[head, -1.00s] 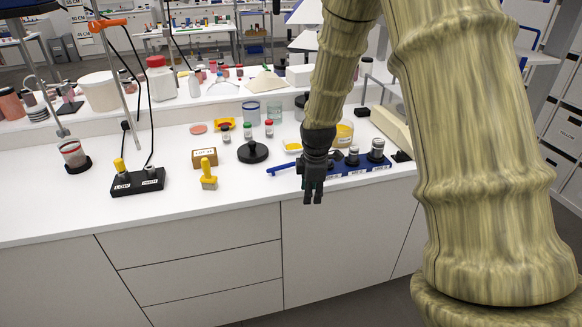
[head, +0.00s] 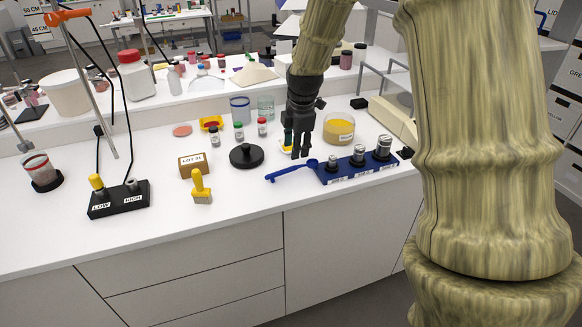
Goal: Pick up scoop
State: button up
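A blue scoop (head: 288,172) lies on the white counter, its long handle pointing left and its small round bowl at the left end of a blue rack (head: 341,174). The rack bears several metal weights. I cannot tell if the scoop's bowl touches the rack. My gripper (head: 301,154) points down just behind the scoop in the picture, apart from it. Its dark fingers show close together from this angle, with nothing visible between them; how wide they stand is unclear. It partly covers a small yellow and green item behind it.
A jar of yellow powder (head: 339,129) stands right of my gripper. A black round stand (head: 246,156), a LOT 11 box (head: 193,165), a yellow-handled stamp (head: 201,187) and a LOW/HIGH block (head: 119,199) stand to the left. The counter's front strip is clear.

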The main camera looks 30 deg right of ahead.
aim_at(293, 167)
jog(key=f, duration=0.1)
jog(key=w+f, duration=0.1)
jog(key=f, duration=0.1)
jog(key=shift+a+f, duration=0.1)
jog(key=shift+f, duration=0.2)
jog(key=shift+s+f+p, duration=0.1)
jog(key=shift+f+p, duration=0.25)
jog(key=shift+p, duration=0.1)
jog(key=shift+w+f+p, duration=0.2)
jog(key=shift+f+p, duration=0.2)
jog(key=shift+f, duration=0.8)
jog(key=shift+w+f+p, duration=0.2)
jog(key=shift+f+p, duration=0.15)
jog(key=shift+f, duration=0.8)
grip_shut()
